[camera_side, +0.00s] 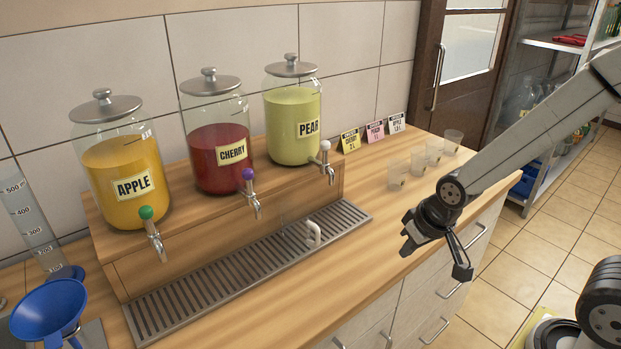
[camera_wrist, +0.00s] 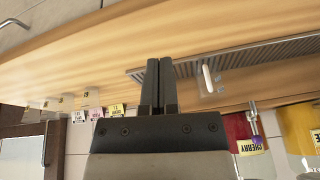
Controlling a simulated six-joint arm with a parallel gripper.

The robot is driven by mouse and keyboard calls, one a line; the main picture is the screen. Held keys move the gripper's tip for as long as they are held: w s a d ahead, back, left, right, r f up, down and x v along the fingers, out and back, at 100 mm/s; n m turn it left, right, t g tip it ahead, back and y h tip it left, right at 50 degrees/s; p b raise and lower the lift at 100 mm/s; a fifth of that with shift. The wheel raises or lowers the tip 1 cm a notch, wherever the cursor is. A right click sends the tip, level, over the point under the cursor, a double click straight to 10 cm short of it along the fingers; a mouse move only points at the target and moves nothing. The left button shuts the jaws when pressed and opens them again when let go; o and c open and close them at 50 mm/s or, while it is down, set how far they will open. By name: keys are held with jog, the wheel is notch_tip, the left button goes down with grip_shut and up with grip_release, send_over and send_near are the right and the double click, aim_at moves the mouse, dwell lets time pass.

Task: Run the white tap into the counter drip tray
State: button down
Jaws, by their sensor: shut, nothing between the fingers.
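The white tap (camera_side: 325,147) has a round white knob on a metal spout. The counter drip tray (camera_side: 345,214) is a long slotted metal tray on the counter before the stand. My gripper (camera_side: 436,258) is to the right of the tray, over the counter's front edge, apart from the tap. In the wrist view its fingers (camera_wrist: 160,70) are together and empty. The white tap is hidden there.
An APPLE jar (camera_side: 127,170) with a green-knobbed tap and a CHERRY jar (camera_side: 219,145) with a purple-knobbed tap stand left of PEAR. Several clear cups (camera_side: 418,162) and small cards (camera_side: 375,132) stand right. A blue funnel (camera_side: 47,310) and measuring cylinder (camera_side: 38,235) are far left.

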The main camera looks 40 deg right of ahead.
aim_at(328, 147)
jog(key=w+d+r+m+t+h, duration=0.1)
jog(key=w+r+m+t+h, duration=0.1)
jog(key=w+r+m+t, duration=0.9)
jog(key=shift+w+m+t+h, duration=0.3)
jog(key=shift+m+t, duration=0.3)
jog(key=shift+m, duration=2.8)
jog(key=shift+w+d, duration=0.1)
jog(key=shift+x, duration=6.85)
